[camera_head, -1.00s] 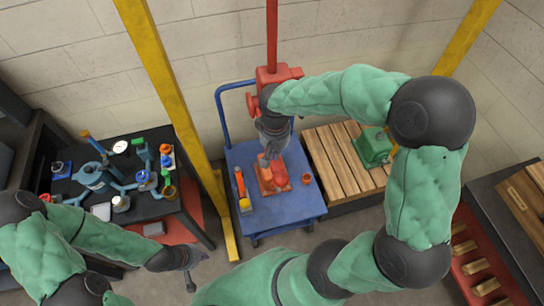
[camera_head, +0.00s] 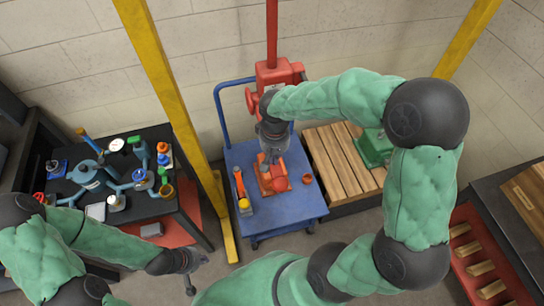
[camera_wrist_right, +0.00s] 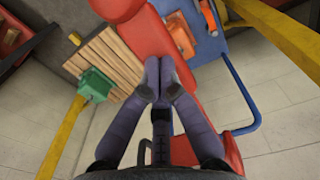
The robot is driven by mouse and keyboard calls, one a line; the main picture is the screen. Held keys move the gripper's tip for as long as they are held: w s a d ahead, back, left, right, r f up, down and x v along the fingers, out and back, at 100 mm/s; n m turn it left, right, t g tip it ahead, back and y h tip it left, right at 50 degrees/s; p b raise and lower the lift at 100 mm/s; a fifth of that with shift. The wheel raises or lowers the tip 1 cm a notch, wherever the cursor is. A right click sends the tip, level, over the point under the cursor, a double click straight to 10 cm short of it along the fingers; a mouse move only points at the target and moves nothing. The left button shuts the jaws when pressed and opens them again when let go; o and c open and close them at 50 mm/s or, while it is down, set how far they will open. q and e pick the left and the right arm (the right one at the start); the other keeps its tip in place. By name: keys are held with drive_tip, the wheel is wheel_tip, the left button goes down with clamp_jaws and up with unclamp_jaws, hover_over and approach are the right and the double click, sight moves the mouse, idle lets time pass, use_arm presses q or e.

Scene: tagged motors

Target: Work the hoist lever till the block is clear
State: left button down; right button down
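The red hoist (camera_head: 272,72) stands behind the blue cart under a red upright bar. It also shows as a large red shape in the wrist view (camera_wrist_right: 195,82). I cannot pick out its lever clearly from the red parts. An orange-red block (camera_head: 276,181) sits on the cart, and it also shows in the wrist view (camera_wrist_right: 180,38). My right gripper (camera_head: 269,160) points down in front of the hoist, over the block. In the wrist view its fingertips (camera_wrist_right: 160,76) are together, with nothing visible between them. My left gripper (camera_head: 190,280) hangs low at the left, away from the hoist; its fingers are too small to judge.
The blue cart (camera_head: 294,216) also carries a small orange cup (camera_head: 307,178) and a tool with a yellow end (camera_head: 242,194). A green motor (camera_head: 374,148) rests on a wooden pallet (camera_head: 340,172). Yellow posts flank the hoist. A cluttered black table (camera_head: 190,222) stands left.

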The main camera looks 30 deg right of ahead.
drive_tip(key=shift+f+b, duration=0.3)
drive_tip(key=shift+f, duration=0.35)
drive_tip(key=shift+r, duration=0.15)
wheel_tip(320, 180, up, 13)
drive_tip(key=p, duration=0.9)
drive_tip(key=shift+w+p, duration=0.3)
drive_tip(key=shift+w, duration=0.1)
drive_tip(key=shift+d, duration=0.1)
drive_tip(key=shift+r, duration=0.1)
wheel_tip(320, 180, up, 7)
drive_tip(key=p, duration=0.5)
